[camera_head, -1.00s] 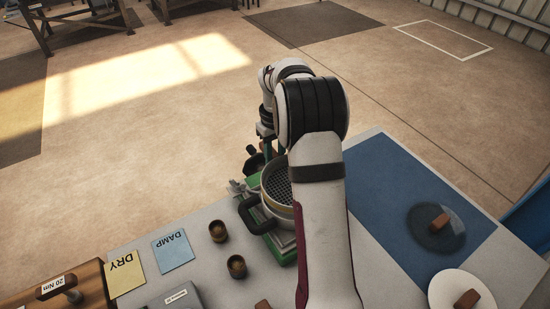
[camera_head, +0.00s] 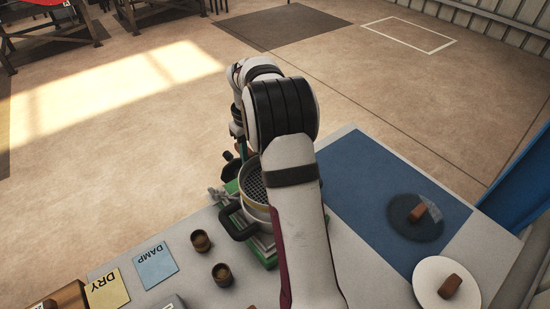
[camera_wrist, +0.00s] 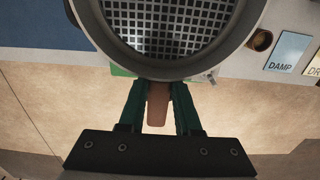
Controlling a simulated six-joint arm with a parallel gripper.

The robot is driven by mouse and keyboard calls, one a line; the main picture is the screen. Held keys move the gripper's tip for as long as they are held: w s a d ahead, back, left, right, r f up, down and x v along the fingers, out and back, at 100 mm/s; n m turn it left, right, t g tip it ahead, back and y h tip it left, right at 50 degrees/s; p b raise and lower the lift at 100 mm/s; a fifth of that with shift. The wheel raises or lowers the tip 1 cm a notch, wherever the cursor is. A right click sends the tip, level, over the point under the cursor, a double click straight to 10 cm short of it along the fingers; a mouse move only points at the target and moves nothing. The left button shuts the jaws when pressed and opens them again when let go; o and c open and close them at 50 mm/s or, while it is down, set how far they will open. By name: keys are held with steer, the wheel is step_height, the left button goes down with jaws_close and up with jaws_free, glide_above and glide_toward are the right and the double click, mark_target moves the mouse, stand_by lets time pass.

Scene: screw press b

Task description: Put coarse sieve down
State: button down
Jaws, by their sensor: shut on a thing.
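The coarse sieve (camera_head: 257,186), a round mesh with a pale rim, sits at or just above the mouth of a metal pot (camera_head: 259,224) with a black side handle. I cannot tell whether they touch. In the wrist view the sieve's mesh (camera_wrist: 172,25) fills the top, within a grey ring. My gripper (camera_wrist: 160,92) is shut on the sieve's brown handle (camera_wrist: 157,108), with one green finger on each side.
A green base (camera_head: 264,250) is under the pot. Two small brown cups (camera_head: 200,241) stand to the left, near the DAMP card (camera_head: 156,265) and DRY card (camera_head: 106,290).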

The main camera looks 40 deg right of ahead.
steer(key=s+d+n, duration=0.7)
steer(key=d+n, duration=0.1)
steer(key=d, duration=0.3)
steer(key=r+n, duration=0.1)
steer(key=n, duration=0.9)
glide_above(334, 193)
steer(key=s, duration=0.4)
step_height(334, 193, down, 13)
steer(key=shift+f, duration=0.1)
steer(key=w, duration=0.4)
steer(key=shift+w+d+f, duration=0.1)
steer(key=shift+f, duration=0.65)
steer(key=shift+f, duration=0.15)
